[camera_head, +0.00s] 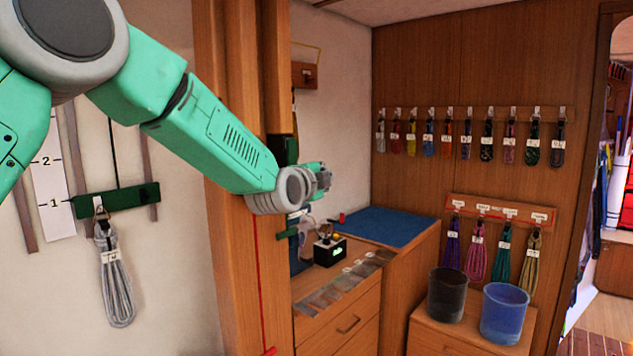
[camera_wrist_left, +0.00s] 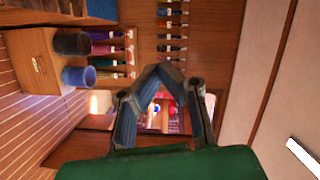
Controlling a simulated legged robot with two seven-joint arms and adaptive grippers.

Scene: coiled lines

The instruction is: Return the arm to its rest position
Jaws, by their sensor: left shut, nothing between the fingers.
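My left arm (camera_head: 215,130) comes in from the upper left and reaches across the wooden post. Its gripper (camera_head: 322,178) is small and partly turned away in the head view, in front of the white wall and above the drawer cabinet. In the left wrist view the two dark fingers (camera_wrist_left: 160,72) meet at their tips, with nothing between them. The gripper is shut and empty, touching nothing that I can see. My right gripper is not in view.
A wooden post (camera_head: 232,250) stands close beside my arm. A grey coiled line (camera_head: 117,285) hangs at left from a green bracket (camera_head: 125,200). Coiled lines hang on a rack (camera_head: 470,113) at the back. A black bin (camera_head: 447,297) and a blue bin (camera_head: 503,315) stand at right.

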